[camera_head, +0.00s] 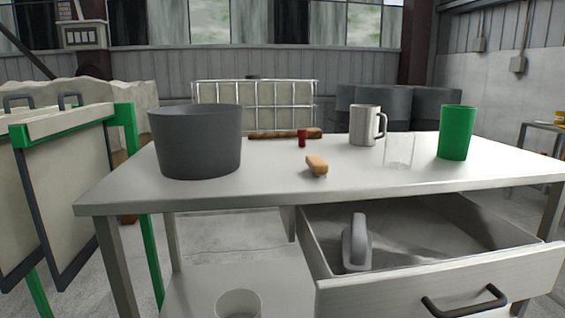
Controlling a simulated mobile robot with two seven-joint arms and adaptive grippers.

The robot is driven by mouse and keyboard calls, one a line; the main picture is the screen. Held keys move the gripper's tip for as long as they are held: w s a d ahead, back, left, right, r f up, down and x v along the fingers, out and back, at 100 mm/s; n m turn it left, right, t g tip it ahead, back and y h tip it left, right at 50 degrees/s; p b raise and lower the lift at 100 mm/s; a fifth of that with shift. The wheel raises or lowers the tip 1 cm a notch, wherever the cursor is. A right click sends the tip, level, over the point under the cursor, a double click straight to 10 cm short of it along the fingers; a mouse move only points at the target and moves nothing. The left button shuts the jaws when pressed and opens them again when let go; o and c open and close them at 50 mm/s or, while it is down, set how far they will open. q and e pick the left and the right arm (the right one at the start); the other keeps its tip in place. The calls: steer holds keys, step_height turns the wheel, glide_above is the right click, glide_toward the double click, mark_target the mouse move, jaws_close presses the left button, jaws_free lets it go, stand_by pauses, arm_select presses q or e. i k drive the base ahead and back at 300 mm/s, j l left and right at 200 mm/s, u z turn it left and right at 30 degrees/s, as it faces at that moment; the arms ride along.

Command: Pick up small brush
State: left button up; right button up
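A small block-like object with an orange-tan top (316,164) lies on the white table near the middle; it looks like the small brush, though its bristles are not clear. A grey object with an upright loop-like handle (356,243) sits in the open drawer (440,290) below the tabletop; I cannot tell exactly what it is. Neither of my grippers shows in the head view.
The white table (290,190) also bears a dark grey pot (195,142), a red small item (302,138), a brown rod (270,135), a metal mug (364,125), a clear glass (399,152) and a green cup (456,133). The drawer juts out at the front right.

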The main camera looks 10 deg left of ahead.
mark_target(316, 164)
steer(key=i+j+z, duration=0.1)
steer(key=j+z, duration=0.25)
steer(key=i+j+z, duration=0.1)
steer(key=z, duration=0.3)
steer(key=j+z, duration=0.35)
steer(key=i+j, duration=0.05)
steer(key=j, duration=0.05)
